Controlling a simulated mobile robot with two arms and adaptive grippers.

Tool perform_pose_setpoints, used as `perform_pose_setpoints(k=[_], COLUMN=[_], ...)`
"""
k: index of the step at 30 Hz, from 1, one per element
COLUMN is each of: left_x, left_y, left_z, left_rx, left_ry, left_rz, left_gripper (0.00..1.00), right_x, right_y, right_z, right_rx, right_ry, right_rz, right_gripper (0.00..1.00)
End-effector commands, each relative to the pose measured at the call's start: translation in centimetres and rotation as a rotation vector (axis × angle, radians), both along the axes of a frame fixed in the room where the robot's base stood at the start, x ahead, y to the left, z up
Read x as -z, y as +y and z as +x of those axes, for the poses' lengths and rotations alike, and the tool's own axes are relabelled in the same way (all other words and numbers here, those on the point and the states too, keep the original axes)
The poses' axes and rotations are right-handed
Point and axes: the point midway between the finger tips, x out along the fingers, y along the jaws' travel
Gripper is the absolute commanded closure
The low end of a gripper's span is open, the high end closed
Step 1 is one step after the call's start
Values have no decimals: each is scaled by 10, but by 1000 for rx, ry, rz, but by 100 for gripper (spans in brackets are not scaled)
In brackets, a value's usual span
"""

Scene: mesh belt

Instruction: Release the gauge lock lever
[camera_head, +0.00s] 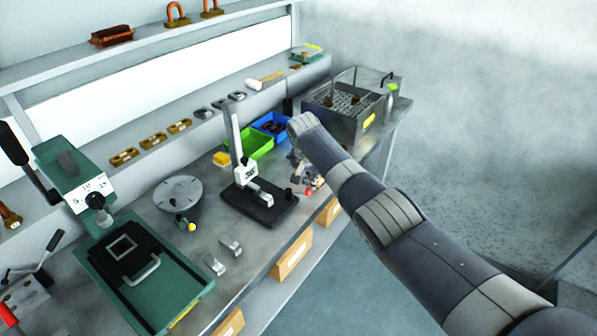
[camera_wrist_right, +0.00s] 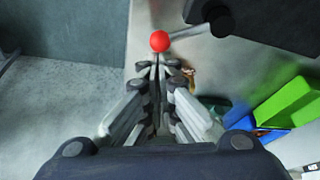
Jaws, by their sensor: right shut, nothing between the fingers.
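The gauge (camera_head: 247,172) stands on the bench with a tall pale column, a small dial head and a black base (camera_head: 262,204). A red ball knob (camera_head: 308,192) shows at the right end of the base. In the right wrist view the red knob (camera_wrist_right: 160,41) sits on a thin metal rod (camera_wrist_right: 186,33) running to a dark body at the upper right; I take this as the lock lever. My right gripper (camera_head: 309,178) is shut and empty. In the right wrist view its fingertips (camera_wrist_right: 158,66) are just short of the knob, apparently apart from it. My left gripper is out of view.
A green bin (camera_head: 252,144) and a blue bin (camera_head: 272,126) stand behind the gauge. A mesh-bottomed metal box (camera_head: 350,100) is at the back right. A round plate (camera_head: 178,193) and a green press (camera_head: 150,275) are to the left. The bench edge runs close to my right arm.

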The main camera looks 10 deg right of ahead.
Motion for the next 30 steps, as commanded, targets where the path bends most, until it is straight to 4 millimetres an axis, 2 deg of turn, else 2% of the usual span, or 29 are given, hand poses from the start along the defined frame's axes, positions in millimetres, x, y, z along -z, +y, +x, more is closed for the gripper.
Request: perform_pose_setpoints(k=[3,13,30], left_x=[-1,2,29], left_y=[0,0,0], left_z=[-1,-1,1], left_rx=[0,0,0], left_ry=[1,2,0], left_rz=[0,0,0], left_gripper=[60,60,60], right_x=[-1,1,1], right_y=[1,1,14], right_z=[-2,-1,5], right_rx=[85,83,81], right_ry=[0,-1,-1], right_rz=[2,1,1], right_gripper=[100,100,100])
